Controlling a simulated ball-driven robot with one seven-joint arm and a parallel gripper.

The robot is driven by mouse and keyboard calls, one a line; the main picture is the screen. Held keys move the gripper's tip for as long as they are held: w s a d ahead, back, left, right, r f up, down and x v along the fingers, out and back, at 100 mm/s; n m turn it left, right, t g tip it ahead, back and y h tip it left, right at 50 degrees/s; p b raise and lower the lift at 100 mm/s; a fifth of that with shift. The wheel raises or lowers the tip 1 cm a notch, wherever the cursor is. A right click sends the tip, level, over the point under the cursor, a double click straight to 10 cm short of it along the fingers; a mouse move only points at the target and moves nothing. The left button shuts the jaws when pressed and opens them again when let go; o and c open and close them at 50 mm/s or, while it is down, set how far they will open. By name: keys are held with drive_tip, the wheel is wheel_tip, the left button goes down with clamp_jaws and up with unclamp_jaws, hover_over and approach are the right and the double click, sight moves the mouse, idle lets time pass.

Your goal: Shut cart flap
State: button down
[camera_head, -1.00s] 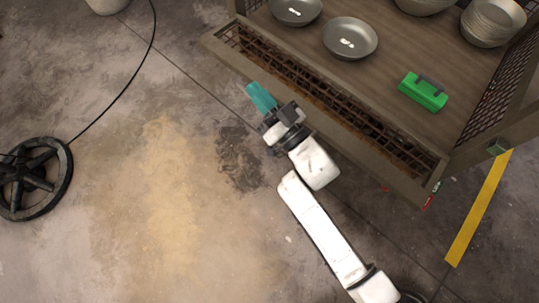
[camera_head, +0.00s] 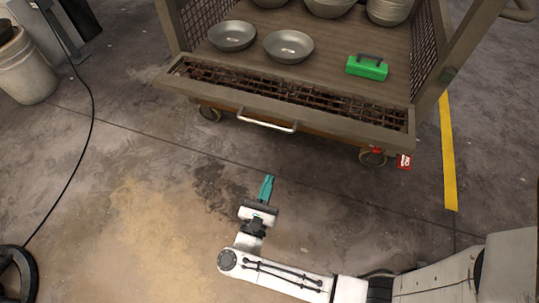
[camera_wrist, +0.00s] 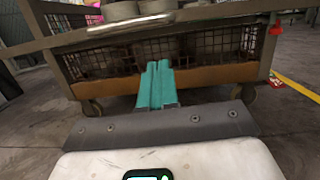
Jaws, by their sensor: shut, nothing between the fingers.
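The cart (camera_head: 300,110) stands at the top of the head view, on wheels. Its flap (camera_head: 285,96) is a framed mesh panel on the front side. The flap is folded down and outward, with a silver handle (camera_head: 267,121) along its front edge. In the wrist view the cart's flap edge (camera_wrist: 205,14) and handle (camera_wrist: 130,23) cross the top. My gripper (camera_head: 267,187) has teal fingers, which are shut and empty. It is in front of the cart, below the handle in the picture and apart from it. The teal fingers (camera_wrist: 157,85) point toward the cart's lower front.
Several metal bowls (camera_head: 289,46) and a green box with a dark handle (camera_head: 367,66) are on the cart deck. A white bucket (camera_head: 24,70), a black cable (camera_head: 91,110) and a dark wheel (camera_head: 18,275) are at left. A yellow stripe (camera_head: 447,150) is at right. The floor before the cart is clear.

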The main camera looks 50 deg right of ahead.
drive_tip(key=b, duration=0.1)
approach(287, 131)
drive_tip(key=w+d+f, duration=0.2)
drive_tip(key=d+f, duration=0.1)
drive_tip(key=f, duration=0.1)
drive_tip(key=shift+g, duration=0.4)
drive_tip(key=shift+w+d+r, duration=0.2)
drive_tip(key=shift+d+r, duration=0.6)
drive_tip(key=shift+r, duration=0.15)
drive_tip(key=shift+w+d+r, duration=0.2)
drive_tip(key=shift+d+r, duration=0.6)
drive_tip(key=shift+r, duration=0.15)
drive_tip(key=shift+r+m+y+p, duration=0.3)
drive_tip(key=shift+r+p, duration=0.45)
drive_tip(key=shift+p, duration=0.4)
drive_tip(key=shift+r+p, duration=0.25)
drive_tip(key=shift+p, duration=0.1)
